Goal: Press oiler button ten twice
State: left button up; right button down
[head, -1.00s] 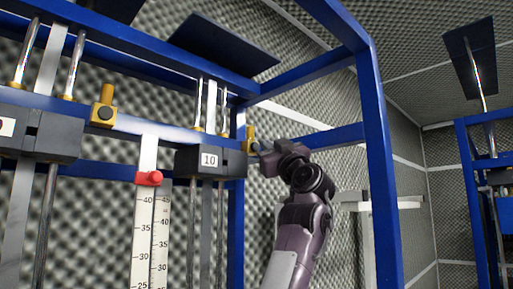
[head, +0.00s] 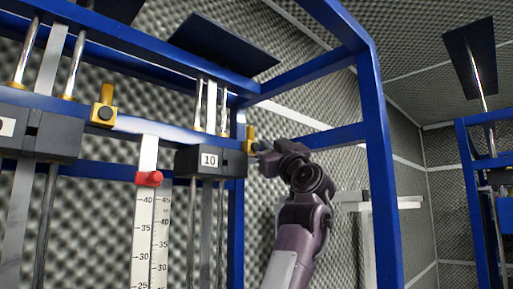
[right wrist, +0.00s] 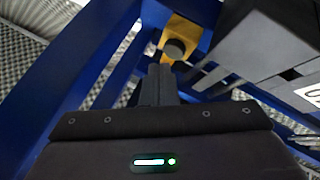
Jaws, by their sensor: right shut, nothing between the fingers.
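The box labelled 10 (head: 209,160) hangs on the blue frame in the head view. Just right of it is the yellow oiler (head: 251,133), partly hidden by my right gripper (head: 262,151). In the right wrist view the yellow oiler (right wrist: 184,30) carries a round dark button (right wrist: 175,49) facing me. My right gripper (right wrist: 160,82) is shut and empty. Its tips appear just below the button in that view; I cannot tell whether they touch it. My left gripper is not in view.
Another yellow oiler (head: 104,105) with a dark button is further left on the crossbar. A blue upright (head: 378,160) stands right of my right arm. A white ruler (head: 150,230) with a red slider (head: 149,178) hangs left of box 10.

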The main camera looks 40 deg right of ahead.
jog(key=shift+w, duration=0.1)
jog(key=shift+w, duration=0.3)
jog(key=shift+w+a, duration=0.1)
jog(key=shift+w, duration=0.4)
dwell(0.8)
jog(key=shift+s, duration=0.1)
jog(key=shift+s+b, duration=0.4)
jog(key=shift+s, duration=0.3)
jog(key=shift+s, duration=0.1)
jog(key=s+b, duration=0.2)
jog(key=s, duration=0.2)
jog(key=shift+s+d+b, duration=0.3)
jog(key=shift+s+b, duration=0.1)
